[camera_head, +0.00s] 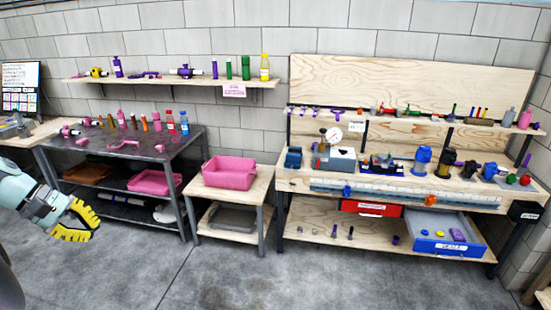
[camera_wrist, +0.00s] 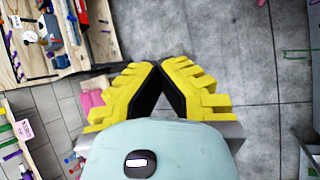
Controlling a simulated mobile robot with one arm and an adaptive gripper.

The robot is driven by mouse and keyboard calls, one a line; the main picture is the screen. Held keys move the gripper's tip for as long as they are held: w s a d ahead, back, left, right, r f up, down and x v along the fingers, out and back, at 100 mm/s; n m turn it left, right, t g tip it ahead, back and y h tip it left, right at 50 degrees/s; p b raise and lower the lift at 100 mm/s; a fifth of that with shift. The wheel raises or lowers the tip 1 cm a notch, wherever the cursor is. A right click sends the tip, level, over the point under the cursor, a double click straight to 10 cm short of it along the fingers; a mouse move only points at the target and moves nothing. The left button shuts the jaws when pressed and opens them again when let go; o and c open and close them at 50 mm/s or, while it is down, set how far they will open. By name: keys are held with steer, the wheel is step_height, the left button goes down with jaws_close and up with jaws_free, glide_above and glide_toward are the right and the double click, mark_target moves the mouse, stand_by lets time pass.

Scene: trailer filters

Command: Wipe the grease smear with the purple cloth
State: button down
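My gripper (camera_head: 76,221) has yellow ridged fingers and is at the left edge of the head view, in front of the dark metal table. In the wrist view its two fingers (camera_wrist: 158,70) lean together and their tips meet or nearly meet, with nothing visible between them. A small purple item (camera_head: 457,235) lies in the blue open drawer (camera_head: 432,246) at the lower right; it may be the purple cloth, but it is too small to be sure. I cannot make out the grease smear in either view.
The dark table (camera_head: 160,150) holds bottles and pink items. A pink bin (camera_head: 229,173) stands on a small wooden table. The wooden workbench (camera_head: 390,190) carries a vise, a gauge and motors. A shelf (camera_head: 180,79) hangs above. The concrete floor (camera_head: 300,275) in front is clear.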

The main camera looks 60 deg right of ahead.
steer(key=s+f+n+t+h+b, duration=0.2)
steer(key=f+b, duration=0.9)
steer(key=f, duration=0.6)
steer(key=s+f+n+t+h+b, duration=0.3)
steer(key=f+n+t+h+b, duration=0.2)
steer(key=f+b, duration=0.6)
steer(key=s+f+n+t+h+b, duration=0.3)
steer(key=f+b, duration=0.9)
steer(key=f, duration=1.3)
steer(key=shift+s+a+f+n+t, duration=0.2)
steer(key=shift+n+t, duration=0.5)
steer(key=shift+n, duration=0.3)
steer(key=shift+d, duration=0.1)
steer(key=shift+b+x, duration=0.55)
steer(key=shift+x, duration=2.4)
